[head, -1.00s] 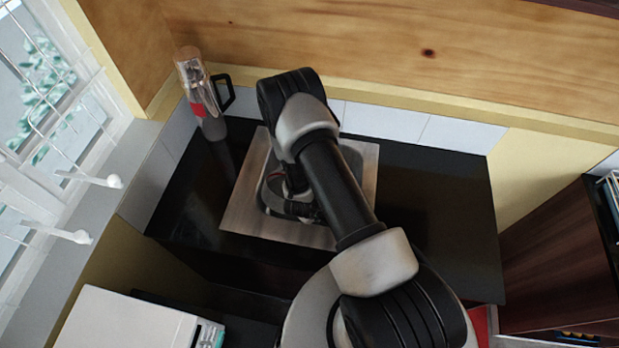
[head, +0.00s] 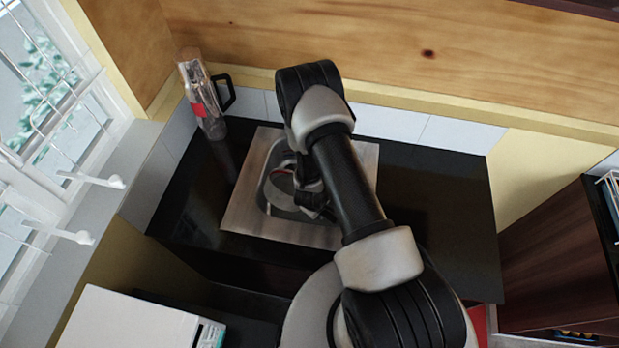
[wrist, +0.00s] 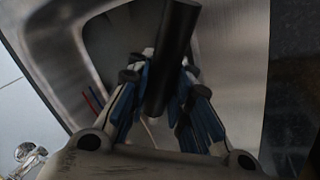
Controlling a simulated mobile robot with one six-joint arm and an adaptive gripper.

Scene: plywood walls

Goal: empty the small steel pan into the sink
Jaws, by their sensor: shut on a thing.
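The steel sink (head: 245,205) is set in the black counter, and its basin is partly covered by my arm in the head view. My gripper (wrist: 165,85) is down at the basin and shut on a black handle (wrist: 178,45), which I take to be the pan's. A curved grey rim with a bit of red shows beside the gripper in the head view, perhaps the small steel pan (head: 282,181). I cannot tell its tilt or see whether anything is inside. The sink's steel surface (wrist: 240,60) also fills much of the wrist view.
A clear bottle with a red band and black handle (head: 204,100) stands at the counter's back left corner. A window is at the left and a wooden wall behind. The black counter (head: 440,200) right of the sink is clear. A white appliance (head: 125,320) is at the front left.

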